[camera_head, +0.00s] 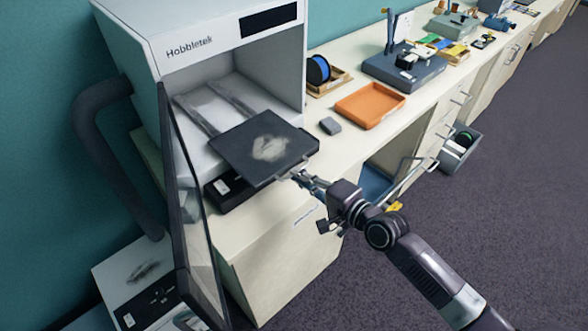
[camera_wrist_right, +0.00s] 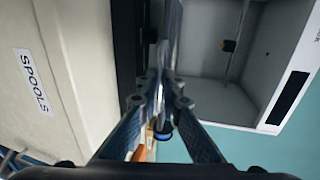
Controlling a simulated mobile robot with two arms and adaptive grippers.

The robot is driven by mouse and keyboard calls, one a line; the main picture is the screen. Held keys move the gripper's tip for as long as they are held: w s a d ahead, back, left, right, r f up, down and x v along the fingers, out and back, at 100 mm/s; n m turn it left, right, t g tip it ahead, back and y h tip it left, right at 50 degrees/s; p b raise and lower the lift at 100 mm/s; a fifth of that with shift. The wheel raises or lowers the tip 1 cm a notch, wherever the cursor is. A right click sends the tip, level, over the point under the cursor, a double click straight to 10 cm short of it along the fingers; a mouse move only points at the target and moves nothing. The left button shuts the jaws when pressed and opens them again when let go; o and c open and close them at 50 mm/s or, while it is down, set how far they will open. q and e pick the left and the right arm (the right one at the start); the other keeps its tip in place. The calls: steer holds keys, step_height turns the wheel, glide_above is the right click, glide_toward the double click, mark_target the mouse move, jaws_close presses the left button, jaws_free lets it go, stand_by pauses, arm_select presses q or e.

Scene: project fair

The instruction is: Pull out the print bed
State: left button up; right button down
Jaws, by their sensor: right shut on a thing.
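The print bed (camera_head: 262,148) is a dark square plate with a pale smudge on it. In the head view it sticks out of the front of the white Hobbletek printer (camera_head: 185,80), with two rails (camera_head: 232,98) visible behind it. My right gripper (camera_head: 298,177) is at the bed's front right corner, shut on its edge or tab. In the right wrist view the fingers (camera_wrist_right: 160,95) close on the thin bed (camera_wrist_right: 171,42), seen edge-on. The exact grip point is hard to make out. My left gripper is not in view.
The printer's glass door (camera_head: 190,200) stands open at the left. An orange tray (camera_head: 370,105), a small grey block (camera_head: 330,126) and a blue spool (camera_head: 318,70) are on the counter to the right. Drawers with handles are below.

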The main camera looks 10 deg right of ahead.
steer(key=c, duration=2.4)
jaws_free()
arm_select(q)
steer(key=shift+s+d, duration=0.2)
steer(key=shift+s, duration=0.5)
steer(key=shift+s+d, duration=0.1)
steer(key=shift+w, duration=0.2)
arm_select(e)
steer(key=v, duration=1.2)
